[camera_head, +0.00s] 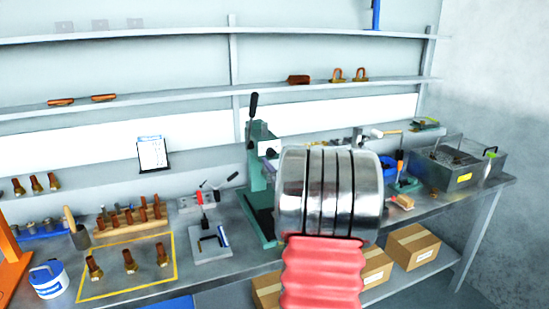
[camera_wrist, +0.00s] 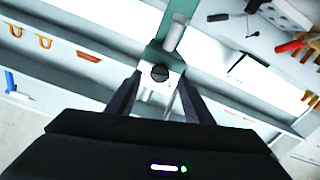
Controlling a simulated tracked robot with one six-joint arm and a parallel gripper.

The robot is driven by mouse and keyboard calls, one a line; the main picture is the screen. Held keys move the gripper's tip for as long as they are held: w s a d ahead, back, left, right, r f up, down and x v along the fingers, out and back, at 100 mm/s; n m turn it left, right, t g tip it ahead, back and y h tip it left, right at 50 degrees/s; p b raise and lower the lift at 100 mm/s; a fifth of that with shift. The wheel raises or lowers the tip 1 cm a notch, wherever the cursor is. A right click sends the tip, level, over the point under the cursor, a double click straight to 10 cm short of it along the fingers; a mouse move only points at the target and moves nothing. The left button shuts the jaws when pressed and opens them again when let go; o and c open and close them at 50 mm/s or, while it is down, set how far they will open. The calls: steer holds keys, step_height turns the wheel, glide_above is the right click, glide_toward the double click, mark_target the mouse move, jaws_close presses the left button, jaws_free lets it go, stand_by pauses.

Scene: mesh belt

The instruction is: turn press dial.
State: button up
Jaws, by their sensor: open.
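The green press (camera_head: 258,160) stands on the bench in the head view, with a black-knobbed lever pointing up. A white plate (camera_head: 269,147) is on its upper front, partly behind my silver wrist. In the wrist view the green press (camera_wrist: 178,18) runs up from the centre. Its dial (camera_wrist: 160,73) is a small dark round knob with a slot, on the white plate. My gripper (camera_wrist: 159,84) is open, with one dark finger on either side of the dial in the picture. I cannot tell whether they touch it. The head view hides the gripper behind my arm.
The workbench (camera_head: 220,268) carries a yellow-outlined area with copper parts, a white bucket (camera_head: 48,280), and a metal bin (camera_head: 480,170) at right. Cardboard boxes (camera_head: 413,246) sit below. Wall shelves (camera_head: 180,92) run behind. In the wrist view, red-handled tools (camera_wrist: 297,44) lie at upper right.

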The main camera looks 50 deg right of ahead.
mark_target(271, 153)
steer(key=shift+x, duration=1.25)
steer(key=shift+c, duration=0.4)
steer(key=c, duration=1)
steer(key=shift+o, duration=0.2)
steer(key=shift+n, duration=1.4)
